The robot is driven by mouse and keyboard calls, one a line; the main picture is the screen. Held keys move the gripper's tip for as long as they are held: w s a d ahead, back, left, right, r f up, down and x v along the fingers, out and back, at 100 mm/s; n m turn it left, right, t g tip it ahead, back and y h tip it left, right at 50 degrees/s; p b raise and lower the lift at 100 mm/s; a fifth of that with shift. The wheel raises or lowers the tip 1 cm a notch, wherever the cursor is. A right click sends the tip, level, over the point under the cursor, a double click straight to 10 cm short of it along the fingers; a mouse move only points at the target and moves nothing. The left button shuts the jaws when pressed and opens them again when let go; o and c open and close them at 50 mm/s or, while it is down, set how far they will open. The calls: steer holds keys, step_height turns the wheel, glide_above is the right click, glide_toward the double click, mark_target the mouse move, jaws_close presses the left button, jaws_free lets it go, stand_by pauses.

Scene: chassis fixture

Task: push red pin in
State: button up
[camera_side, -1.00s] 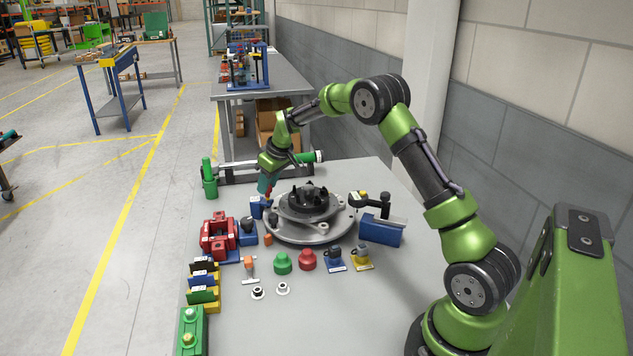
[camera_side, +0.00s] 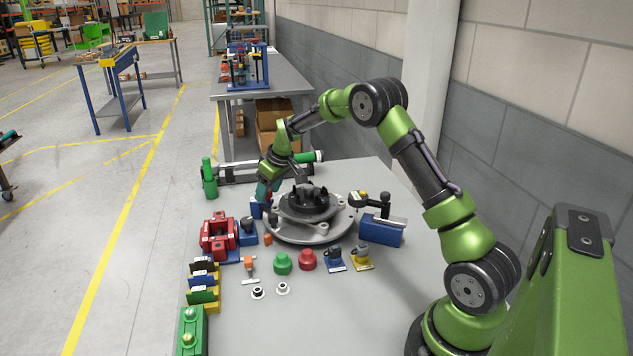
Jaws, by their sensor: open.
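My gripper (camera_side: 266,196) points down at the back left of the round grey fixture (camera_side: 292,236), close above a small blue block (camera_side: 256,209). The fixture carries a black hub (camera_side: 310,200) on top. The fingers are small here, and the gap between them is hard to see; nothing clearly shows held in them. I cannot make out the red pin for certain; the area under the fingertips is partly hidden by the gripper and the fixture's edge.
A red clamp block (camera_side: 217,238) stands left of the fixture. A green knob (camera_side: 283,263), a red knob (camera_side: 307,259) and small blue and yellow parts stand in front. A blue block with a black handle (camera_side: 381,230) stands right.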

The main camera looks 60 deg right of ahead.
steer(key=v, duration=1.7)
steer(key=shift+f, duration=0.1)
steer(key=s+a+r+m+t+y, duration=0.2)
steer(key=s+a+m, duration=0.2)
steer(key=s+a, duration=1.8)
steer(key=s, duration=0.3)
steer(key=shift+s+t, duration=0.4)
